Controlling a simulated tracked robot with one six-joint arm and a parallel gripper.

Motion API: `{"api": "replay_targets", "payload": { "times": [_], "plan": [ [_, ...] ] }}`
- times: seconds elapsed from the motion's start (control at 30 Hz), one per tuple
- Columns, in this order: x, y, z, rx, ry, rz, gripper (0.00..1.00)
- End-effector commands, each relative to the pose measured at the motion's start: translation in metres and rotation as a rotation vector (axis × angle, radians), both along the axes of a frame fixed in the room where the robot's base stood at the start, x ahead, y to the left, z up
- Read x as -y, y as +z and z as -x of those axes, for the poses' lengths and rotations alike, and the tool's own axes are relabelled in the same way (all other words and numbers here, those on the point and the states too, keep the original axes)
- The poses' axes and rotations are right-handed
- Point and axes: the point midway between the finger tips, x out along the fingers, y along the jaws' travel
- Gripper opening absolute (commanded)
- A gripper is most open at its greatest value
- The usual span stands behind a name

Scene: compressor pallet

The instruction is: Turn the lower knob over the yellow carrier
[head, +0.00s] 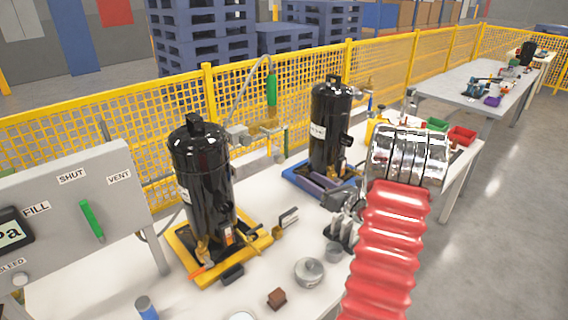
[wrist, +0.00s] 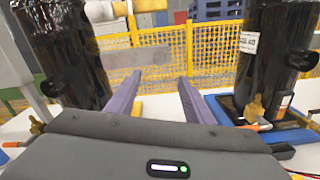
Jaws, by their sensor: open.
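The yellow carrier (head: 266,241) holds a tall black compressor (head: 203,165) at the centre left of the head view. Low on it sit a brass fitting (head: 201,250) and an orange handle (head: 200,271); I cannot tell surely which part is the lower knob. In the wrist view a black compressor (wrist: 68,50) stands at the left, with a brass fitting (wrist: 37,125) and orange handle (wrist: 12,144) at its foot. My gripper (wrist: 160,92) is open and empty, its greyish-purple fingers apart. It points towards the fence, between two compressors, touching neither.
A second compressor (head: 330,125) stands on a blue carrier (head: 296,181). A grey panel (head: 120,215) with a green lever (head: 91,220) is at the left. A steel cup (head: 309,271) and brown block (head: 277,298) lie near the front. A yellow mesh fence (head: 225,105) runs behind.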

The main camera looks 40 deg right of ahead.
Motion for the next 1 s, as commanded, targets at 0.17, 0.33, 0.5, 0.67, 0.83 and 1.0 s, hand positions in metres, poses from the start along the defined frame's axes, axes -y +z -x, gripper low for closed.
{"api": "replay_targets", "payload": {
  "times": [0.17, 0.33, 0.5, 0.67, 0.83, 1.0],
  "plan": [
    [0.0, 0.0, 0.0, 0.003, 0.001, 0.002, 0.47],
    [0.0, 0.0, -0.001, 0.001, 0.001, 0.001, 0.47],
    [0.0, 0.0, -0.01, 0.0, 0.001, 0.001, 0.47],
    [-0.001, 0.0, -0.029, 0.001, 0.002, 0.0, 0.47],
    [-0.002, 0.0, -0.056, 0.002, 0.003, 0.001, 0.47],
    [-0.003, 0.0, -0.082, 0.001, 0.003, 0.001, 0.47]
  ]
}}
